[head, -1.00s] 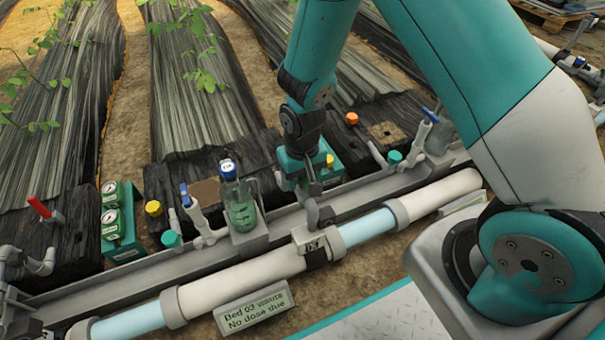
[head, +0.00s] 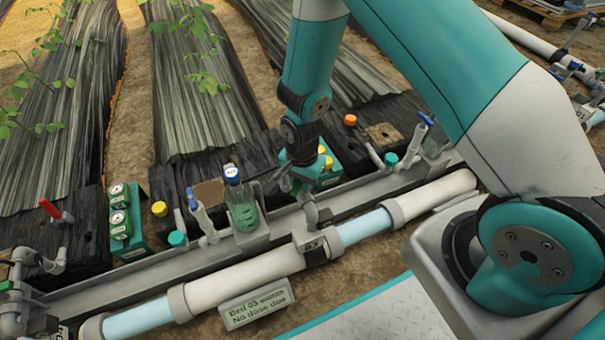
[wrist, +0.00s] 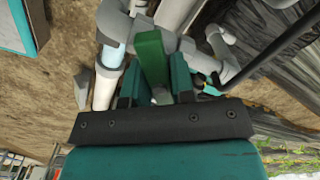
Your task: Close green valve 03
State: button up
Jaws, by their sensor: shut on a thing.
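In the wrist view a green valve handle (wrist: 151,50) stands between the two teal fingers of my gripper (wrist: 154,88). The gripper is shut on it. The handle runs up the picture, roughly along the pipe beside it, close to a grey fitting. I read no number on it. In the head view my gripper (head: 282,182) is at the skid rail, right of the clear bottle with green liquid. It is tilted toward the left there, and the arm and gripper hide the handle.
The clear bottle (head: 241,205) with a blue cap stands close left of my gripper. A white main pipe (head: 245,280) with pale blue sections runs in front. A red-handled valve (head: 51,209) and green gauge boxes (head: 126,222) are further left.

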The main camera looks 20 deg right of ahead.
jog(key=m+p, duration=0.1)
jog(key=m, duration=0.4)
jog(key=shift+r+p, duration=0.15)
jog(key=shift+p, duration=0.25)
jog(key=m, duration=0.3)
jog(key=shift+m+p, duration=0.4)
jog(key=o, duration=1)
jog(key=shift+c, duration=0.2)
notch_tip(320, 180, up, 10)
jog(key=p, duration=0.9)
